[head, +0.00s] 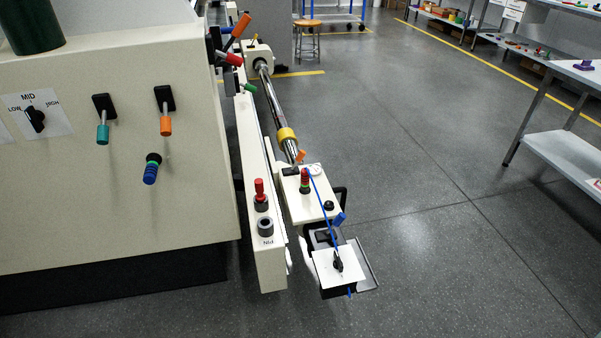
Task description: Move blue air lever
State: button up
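Several blue handles show, and I cannot tell which is the blue air lever. A small blue lever (339,218) sticks out at the right side of a cream block (318,207), beside a thin blue line (325,208) running down to a white plate (337,266) with a black knob. A ribbed blue handle (150,171) with a dark, green-ringed top hangs on the cream machine front (90,215). Another blue handle (228,44) is at the machine's far corner, partly hidden among orange and red ones. My gripper is not in view.
A teal-tipped lever (102,132) and an orange-tipped lever (166,124) are on the machine front, right of a selector knob (35,117). A red-topped knob (260,191) stands on a long cream rail. Open grey floor (430,220) lies right; a bench (575,150) is beyond.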

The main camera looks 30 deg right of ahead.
aim_at(341, 217)
jog(key=k+l, duration=0.1)
jog(key=l, duration=0.35)
jog(key=k+l, duration=0.1)
jog(key=l, duration=0.75)
jog(key=k+l, duration=0.15)
jog(key=l, duration=0.25)
jog(key=k+l, duration=0.1)
jog(key=l, duration=0.35)
jog(key=k+l, duration=0.1)
jog(key=l, duration=0.35)
